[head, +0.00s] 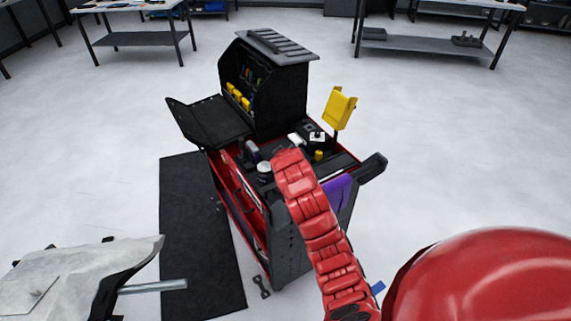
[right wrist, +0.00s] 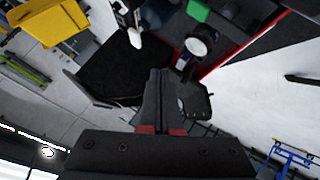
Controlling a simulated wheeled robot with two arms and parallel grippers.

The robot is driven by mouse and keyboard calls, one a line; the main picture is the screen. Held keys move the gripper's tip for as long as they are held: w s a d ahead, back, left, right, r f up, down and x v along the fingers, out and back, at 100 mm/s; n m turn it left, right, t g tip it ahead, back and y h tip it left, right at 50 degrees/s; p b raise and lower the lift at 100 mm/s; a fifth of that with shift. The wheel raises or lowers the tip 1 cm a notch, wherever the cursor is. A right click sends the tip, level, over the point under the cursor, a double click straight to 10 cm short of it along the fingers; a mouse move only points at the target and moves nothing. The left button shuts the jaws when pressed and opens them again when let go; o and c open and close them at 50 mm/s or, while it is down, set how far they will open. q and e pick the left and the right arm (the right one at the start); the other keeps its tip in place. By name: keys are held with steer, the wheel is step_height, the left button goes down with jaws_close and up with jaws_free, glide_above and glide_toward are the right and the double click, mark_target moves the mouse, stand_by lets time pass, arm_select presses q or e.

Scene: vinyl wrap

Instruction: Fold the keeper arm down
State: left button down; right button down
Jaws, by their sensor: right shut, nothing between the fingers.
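A yellow plate-like part (head: 340,108) stands raised on a thin dark post at the right of the black and red tool cart (head: 290,240). I cannot tell for sure whether it is the keeper arm. A yellow part also shows at the upper left of the right wrist view (right wrist: 48,22), apart from the fingers. My red right arm reaches over the cart top from the lower right; its fingers are hidden in the head view. In the right wrist view my right gripper (right wrist: 158,75) is shut and empty. My left gripper is not in view.
The cart top holds a white-topped round can (head: 264,167), small tools and a purple cloth (head: 338,190) at its edge. A black tool cabinet (head: 280,105) rises at the back, with a side shelf (head: 212,122). A pale panel (head: 75,275) is at lower left.

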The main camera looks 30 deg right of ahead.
steer(key=s+r+b, duration=0.2)
steer(key=s+r, duration=0.3)
steer(key=shift+s+r, duration=0.3)
steer(key=shift+s, duration=0.1)
steer(key=shift+d, duration=0.1)
